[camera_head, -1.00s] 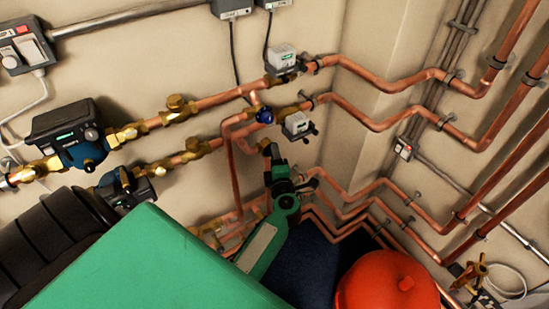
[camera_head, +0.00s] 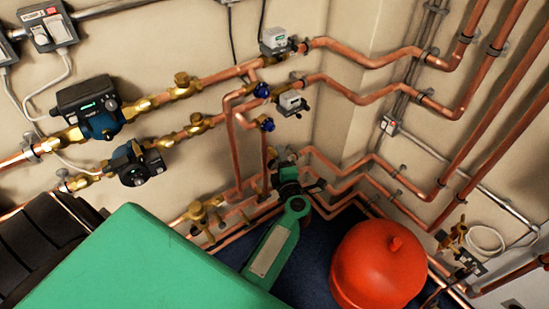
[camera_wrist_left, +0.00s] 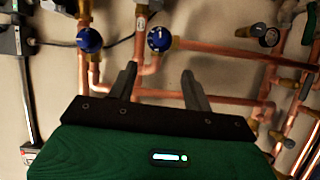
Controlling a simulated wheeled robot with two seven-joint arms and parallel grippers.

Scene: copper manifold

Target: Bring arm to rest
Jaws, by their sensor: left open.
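My left arm, green, reaches in from the bottom left in the head view. Its left gripper (camera_head: 285,160) is small and dark there, in front of the copper pipes and below the blue valve handles. In the left wrist view the left gripper (camera_wrist_left: 160,78) has two dark fingers standing well apart, with nothing between them. Beyond the fingertips are a blue valve handle (camera_wrist_left: 159,38) and a second blue valve handle (camera_wrist_left: 89,40) further left. I cannot tell the exact gap to the pipes. My right gripper is in neither view.
Copper pipes (camera_head: 362,98) run along the wall and around the corner. A pump (camera_head: 92,112) and a second pump (camera_head: 136,163) sit on pipes at left. A red tank (camera_head: 378,266) stands at lower right. Dark blue floor (camera_head: 312,262) shows beside it.

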